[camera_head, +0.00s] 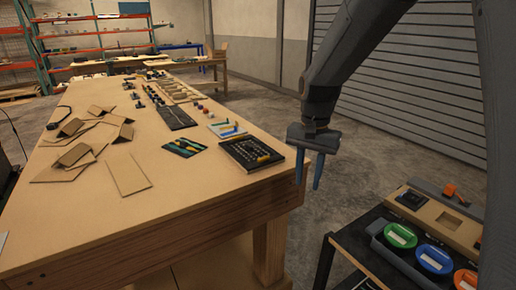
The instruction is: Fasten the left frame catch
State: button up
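My gripper (308,186) hangs beside the right edge of the wooden table, pointing down. Its two fingers are apart with nothing between them. I cannot make out a frame catch for certain. A black framed panel (239,160) with rows of small light marks and a yellow piece (263,158) lies near the table's right edge, left of my gripper and apart from it.
The wooden table (190,205) holds folded cardboard pieces (95,128), a dark card with tools (185,147) and several small parts farther back. A grey tray (392,262) with green, blue and orange round lids sits in front of the console. Floor shows between table and console.

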aim_at(264, 159)
jog(key=w+a+r+m+p, duration=0.1)
jog(key=w+a+r+m, duration=0.1)
jog(key=w+a, duration=0.2)
jog(key=w+a+r+m, duration=0.1)
jog(key=w+a+r, duration=0.2)
jog(key=w+a, duration=0.1)
jog(key=w+a+r+m+p, duration=0.1)
jog(key=w+a+r+m, duration=0.1)
jog(key=w+a+r, duration=0.1)
jog(key=shift+w+a+m+p, duration=0.3)
jog(key=shift+w+a, duration=0.6)
jog(key=shift+w, duration=0.15)
jog(key=shift+w+a+f, duration=0.1)
jog(key=shift+a, duration=0.05)
jog(key=shift+f, duration=0.35)
jog(key=shift+f+p, duration=1.2)
jog(key=shift+f, duration=2.2)
grip_shut()
